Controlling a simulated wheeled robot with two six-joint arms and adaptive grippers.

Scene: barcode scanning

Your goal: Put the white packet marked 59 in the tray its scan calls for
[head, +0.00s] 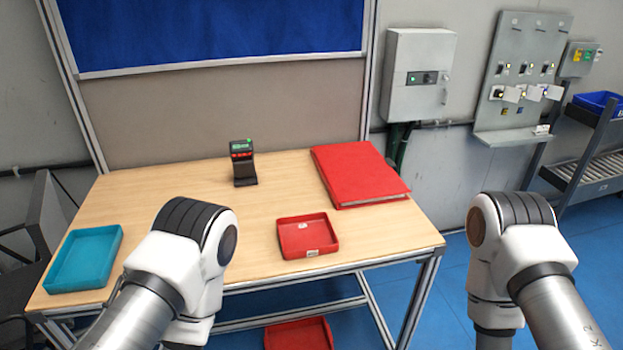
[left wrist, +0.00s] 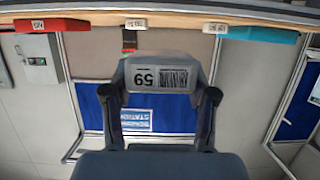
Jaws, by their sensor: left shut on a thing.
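The white packet marked 59 (left wrist: 160,77), with a barcode beside the number, is held between the fingertips of my left gripper (left wrist: 160,100) in the left wrist view. Its printed face is turned to that camera, and the picture is upside down. In the head view, the left gripper and packet are hidden behind my forearm. A dark scanner (head: 244,168) with a lit green and red display stands at the table's middle. A teal tray (head: 83,260) is at the table's left end, and a red tray (head: 307,236) is at its front right. My right gripper is out of view.
A large red binder-like box (head: 360,175) lies at the back right of the wooden table (head: 200,186). Another red tray (head: 298,335) is below the table. The table is bare around the scanner.

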